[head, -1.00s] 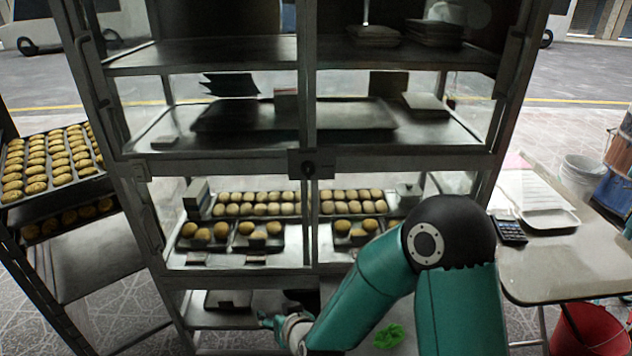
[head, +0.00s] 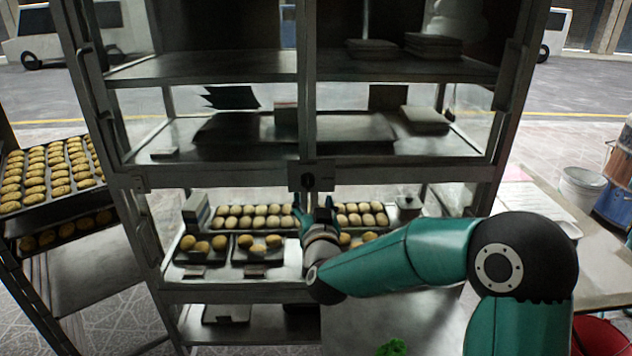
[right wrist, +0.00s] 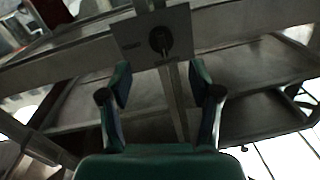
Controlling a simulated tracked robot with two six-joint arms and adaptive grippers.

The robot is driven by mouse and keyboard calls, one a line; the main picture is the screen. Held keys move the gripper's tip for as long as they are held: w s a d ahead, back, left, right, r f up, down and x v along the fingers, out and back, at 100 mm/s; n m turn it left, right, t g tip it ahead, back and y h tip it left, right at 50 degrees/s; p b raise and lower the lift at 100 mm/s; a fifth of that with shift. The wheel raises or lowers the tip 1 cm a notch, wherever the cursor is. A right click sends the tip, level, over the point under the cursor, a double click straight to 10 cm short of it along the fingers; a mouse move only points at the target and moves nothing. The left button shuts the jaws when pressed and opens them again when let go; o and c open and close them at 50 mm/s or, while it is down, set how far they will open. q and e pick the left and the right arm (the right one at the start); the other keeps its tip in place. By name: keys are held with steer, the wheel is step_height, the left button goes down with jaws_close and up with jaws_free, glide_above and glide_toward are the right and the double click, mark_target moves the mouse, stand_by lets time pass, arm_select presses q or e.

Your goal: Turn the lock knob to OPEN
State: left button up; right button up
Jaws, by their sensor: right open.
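The lock knob (head: 308,181) is a small dark knob on a square plate at the middle of the cabinet's centre rail. In the right wrist view the knob (right wrist: 160,40) sits on its pale plate, ahead of and between my fingers; lettering beside it is too small to read. My right gripper (head: 314,206) is just below the knob in the head view, fingers pointing up. In the right wrist view my right gripper (right wrist: 160,85) is open and empty, its two fingers spread apart, not touching the knob. My left gripper is not in view.
The metal cabinet has trays of round buns (head: 259,216) on the shelf behind my right gripper. A rack of baked goods (head: 50,165) stands at left. A table (head: 530,200) stands at right, near my right arm. A green item (head: 392,347) lies low in front.

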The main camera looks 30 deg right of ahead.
mark_target(310, 185)
steer(key=p+x, duration=0.1)
steer(key=x, duration=0.6)
steer(key=shift+w+d, duration=0.1)
steer(key=shift+w, duration=0.05)
